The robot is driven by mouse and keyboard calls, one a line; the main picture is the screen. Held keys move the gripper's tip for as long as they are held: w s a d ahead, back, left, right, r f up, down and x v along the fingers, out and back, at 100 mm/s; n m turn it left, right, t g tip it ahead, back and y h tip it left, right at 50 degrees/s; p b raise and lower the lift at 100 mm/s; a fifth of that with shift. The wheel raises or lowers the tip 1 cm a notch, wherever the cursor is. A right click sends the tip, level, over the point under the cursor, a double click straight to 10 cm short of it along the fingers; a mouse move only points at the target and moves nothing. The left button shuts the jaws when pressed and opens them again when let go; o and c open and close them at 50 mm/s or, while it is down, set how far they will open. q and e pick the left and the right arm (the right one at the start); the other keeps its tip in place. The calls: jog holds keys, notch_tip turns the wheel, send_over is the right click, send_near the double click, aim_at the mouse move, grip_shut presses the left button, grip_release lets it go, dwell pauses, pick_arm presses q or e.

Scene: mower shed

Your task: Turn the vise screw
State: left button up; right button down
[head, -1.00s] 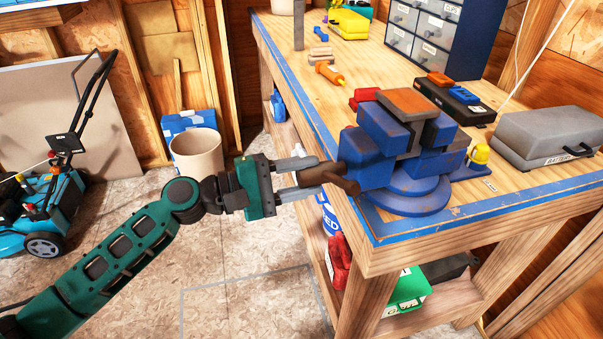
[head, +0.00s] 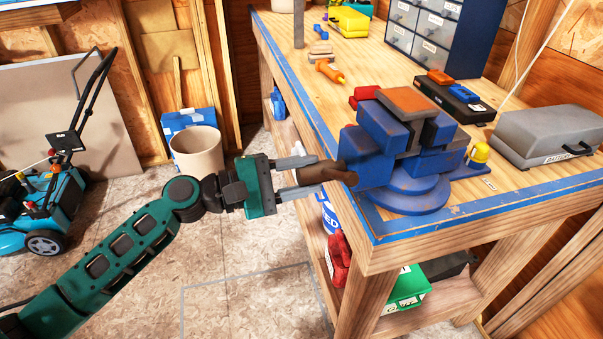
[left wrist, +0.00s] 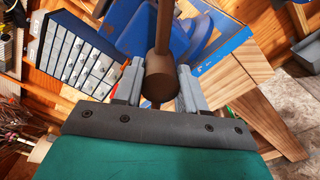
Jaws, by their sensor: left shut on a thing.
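The blue vise (head: 390,145) is fixed at the near left corner of the workbench. Its brown screw (head: 325,172) sticks out to the left from the vise body. My left gripper (head: 305,177) is shut on the vise screw from the left. In the left wrist view, the vise screw (left wrist: 160,75) sits between the two grey fingers of my left gripper (left wrist: 157,88), with its round end facing the camera and a bar running up from it. The vise (left wrist: 140,25) shows behind it. My right gripper is not in view.
The workbench (head: 510,203) carries a grey battery case (head: 548,135), a black case (head: 455,100), an orange-handled tool (head: 330,71) and a drawer cabinet (head: 430,35). A beige bin (head: 197,150) and a mower (head: 45,195) stand on the floor. Open floor lies left of the bench.

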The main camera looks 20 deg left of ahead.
pick_arm(q)
jog(key=shift+s+d+r, duration=0.1)
jog(key=shift+d, duration=0.15)
dwell(0.7)
jog(key=o, duration=0.7)
jog(key=shift+o, duration=0.9)
jog(key=shift+d, duration=0.15)
jog(key=shift+o, duration=0.8)
jog(key=shift+a, duration=0.2)
jog(key=shift+a, duration=0.2)
jog(key=b+v, duration=0.2)
jog(key=v, duration=1)
jog(key=shift+s+a+b, duration=0.15)
jog(key=shift+a+b, duration=0.05)
jog(key=shift+b, duration=0.15)
